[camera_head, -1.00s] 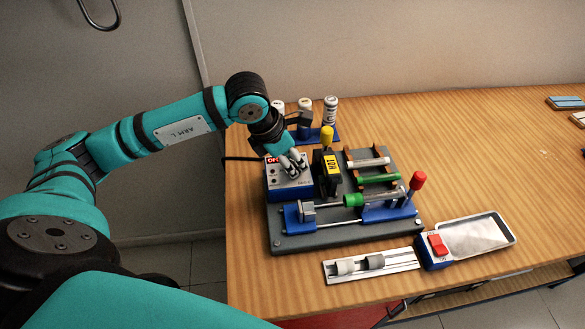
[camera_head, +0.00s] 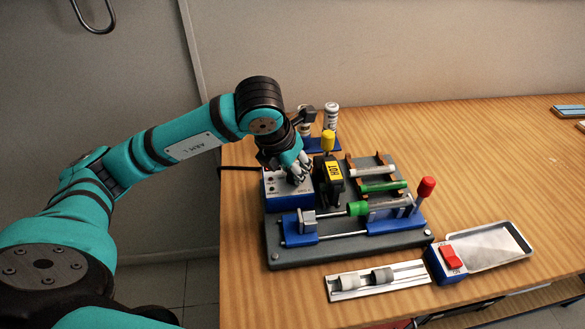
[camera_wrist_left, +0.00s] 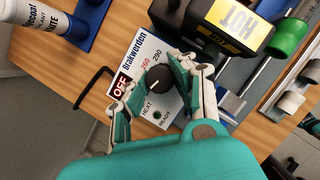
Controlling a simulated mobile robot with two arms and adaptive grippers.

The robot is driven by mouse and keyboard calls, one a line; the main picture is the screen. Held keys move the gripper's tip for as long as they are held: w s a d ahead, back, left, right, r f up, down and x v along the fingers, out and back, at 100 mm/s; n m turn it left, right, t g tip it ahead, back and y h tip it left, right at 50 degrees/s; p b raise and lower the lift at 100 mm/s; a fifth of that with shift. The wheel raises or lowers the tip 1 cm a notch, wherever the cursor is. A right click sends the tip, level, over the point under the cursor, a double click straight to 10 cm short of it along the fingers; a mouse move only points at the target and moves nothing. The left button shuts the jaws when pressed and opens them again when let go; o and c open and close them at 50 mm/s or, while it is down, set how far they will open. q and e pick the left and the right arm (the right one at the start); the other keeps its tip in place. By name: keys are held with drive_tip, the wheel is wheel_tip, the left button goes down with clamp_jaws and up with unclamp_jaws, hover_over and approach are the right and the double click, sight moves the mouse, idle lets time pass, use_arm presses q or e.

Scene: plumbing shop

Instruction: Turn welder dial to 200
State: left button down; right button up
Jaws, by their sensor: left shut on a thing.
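The welder's control box (camera_head: 287,199) is a blue box with a white face at the left of the grey base plate. In the left wrist view its face (camera_wrist_left: 128,75) reads Brakwerden, a red OFF, 260 and 290, with HEAT and READY below. The black dial (camera_wrist_left: 157,79) sits between the fingers of my left gripper (camera_wrist_left: 152,88), which are closed on it. In the head view my left gripper (camera_head: 296,178) is over the box and hides the dial. The dial's pointer cannot be made out. My right gripper is not in view.
The black heater marked HOT (camera_head: 332,177) stands right beside the box, with a yellow knob (camera_head: 328,141) above it. A green pipe fitting (camera_head: 357,208) and red-knobbed lever (camera_head: 426,188) are further right. White bottles (camera_head: 331,117) stand behind. The table's right side is mostly clear.

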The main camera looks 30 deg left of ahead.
use_arm(q)
drive_tip(key=shift+r, duration=0.1)
drive_tip(key=c, duration=1)
unclamp_jaws()
drive_tip(key=v, duration=1.2)
drive_tip(key=shift+s, duration=0.1)
